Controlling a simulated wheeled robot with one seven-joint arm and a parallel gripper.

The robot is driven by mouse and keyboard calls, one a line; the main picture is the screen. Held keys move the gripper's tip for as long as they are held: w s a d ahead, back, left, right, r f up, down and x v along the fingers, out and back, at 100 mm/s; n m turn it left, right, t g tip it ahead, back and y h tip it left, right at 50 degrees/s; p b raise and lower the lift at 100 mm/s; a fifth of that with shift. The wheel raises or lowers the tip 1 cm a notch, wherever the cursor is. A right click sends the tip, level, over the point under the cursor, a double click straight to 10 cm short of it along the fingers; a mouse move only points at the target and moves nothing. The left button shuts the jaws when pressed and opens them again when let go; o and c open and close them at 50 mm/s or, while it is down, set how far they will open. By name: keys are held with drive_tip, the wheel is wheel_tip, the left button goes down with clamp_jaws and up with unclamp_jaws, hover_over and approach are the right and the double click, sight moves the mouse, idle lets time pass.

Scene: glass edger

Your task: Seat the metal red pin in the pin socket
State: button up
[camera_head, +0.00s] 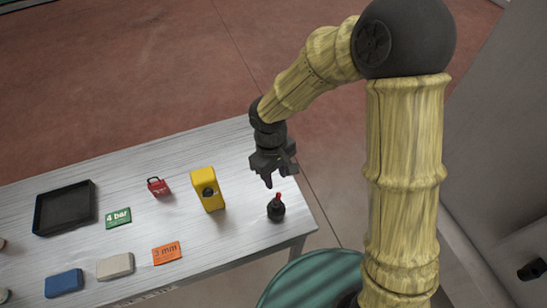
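A small red pin (278,196) stands upright at the top of a small round black holder (276,212) near the right end of the table. My gripper (277,179) is above and slightly left of the pin, pointing down. Its dark fingers look apart, with nothing seen between them. A yellow block (203,177) stands left of the pin, with a dark round feature on its front face. I cannot tell whether this feature or the black holder is the pin socket.
The grey table (225,240) also holds a red padlock (157,187), a black tray (63,228), a green "4 bar" card (118,218), an orange "3 mm" card (166,253), a beige block (115,266) and a blue block (64,283). A green round surface (305,280) lies below the table edge.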

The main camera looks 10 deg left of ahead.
wheel_tip(320, 180, up, 7)
drive_tip(key=shift+w+a+b, duration=0.25)
drive_tip(key=shift+a+b, duration=0.1)
drive_tip(key=shift+b, duration=0.05)
drive_tip(key=shift+d, duration=0.1)
idle(0.4)
drive_tip(key=s+d+m+t+y, duration=0.1)
drive_tip(key=d+m, duration=0.9)
drive_tip(key=d, duration=1.3)
drive_tip(key=shift+s+m+t, duration=0.4)
drive_tip(key=shift+s+t, duration=0.3)
drive_tip(key=shift+t, duration=0.5)
drive_tip(key=shift+o, duration=0.4)
drive_tip(key=shift+d, duration=0.1)
